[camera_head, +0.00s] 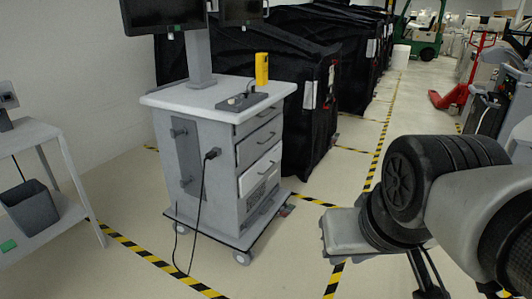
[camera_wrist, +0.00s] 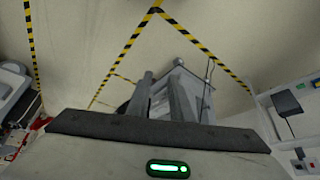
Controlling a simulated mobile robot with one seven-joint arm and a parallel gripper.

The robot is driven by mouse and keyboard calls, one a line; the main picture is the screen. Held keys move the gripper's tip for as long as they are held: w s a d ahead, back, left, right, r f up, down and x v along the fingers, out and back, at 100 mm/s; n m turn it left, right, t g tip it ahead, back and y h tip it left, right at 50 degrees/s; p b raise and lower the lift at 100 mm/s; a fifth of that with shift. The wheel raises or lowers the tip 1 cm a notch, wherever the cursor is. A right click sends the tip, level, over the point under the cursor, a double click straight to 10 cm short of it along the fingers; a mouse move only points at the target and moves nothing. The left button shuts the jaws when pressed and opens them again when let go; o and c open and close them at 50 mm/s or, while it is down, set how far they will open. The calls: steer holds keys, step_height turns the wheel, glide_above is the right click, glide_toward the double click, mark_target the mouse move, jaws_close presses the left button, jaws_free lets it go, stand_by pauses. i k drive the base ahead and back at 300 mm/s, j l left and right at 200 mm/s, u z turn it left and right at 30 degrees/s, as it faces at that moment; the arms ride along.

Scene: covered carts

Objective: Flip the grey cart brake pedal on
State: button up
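The grey cart (camera_head: 215,150) stands on casters left of centre in the head view, with drawers on its front and monitors above. A small reddish part shows by its right front caster (camera_head: 287,210); I cannot tell whether this is the brake pedal. Part of what looks like the same cart shows in the wrist view (camera_wrist: 205,95), beyond the fingers. In the head view my arm is at the right, clear of the cart, and the fingers cannot be made out.
Black covered carts (camera_head: 310,95) stand in a row behind the grey cart. A light table (camera_head: 35,135) with a dark bin (camera_head: 30,207) is at the left. A black cable hangs down the cart's side. Striped tape marks the floor, which is clear between cart and arm.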

mark_target(290, 207)
steer(key=i+l+u, duration=0.1)
steer(key=u, duration=0.3)
steer(key=i+l+u, duration=0.2)
steer(key=u, duration=0.2)
steer(key=i+l+u, duration=0.15)
steer(key=l, duration=0.15)
steer(key=i+l+u, duration=0.15)
steer(key=l, duration=0.2)
steer(key=i+l+u, duration=0.15)
steer(key=l, duration=0.2)
steer(key=i+l, duration=0.15)
steer(key=l, duration=0.25)
steer(key=i+l, duration=0.15)
steer(key=l, duration=0.25)
steer(key=i+l, duration=0.15)
steer(key=l, duration=0.3)
steer(key=i+l+u, duration=0.1)
steer(key=l, duration=0.3)
steer(key=i+l, duration=0.15)
steer(key=l, duration=0.25)
steer(key=i+l, duration=0.15)
steer(key=l, duration=0.3)
steer(key=i, duration=0.5)
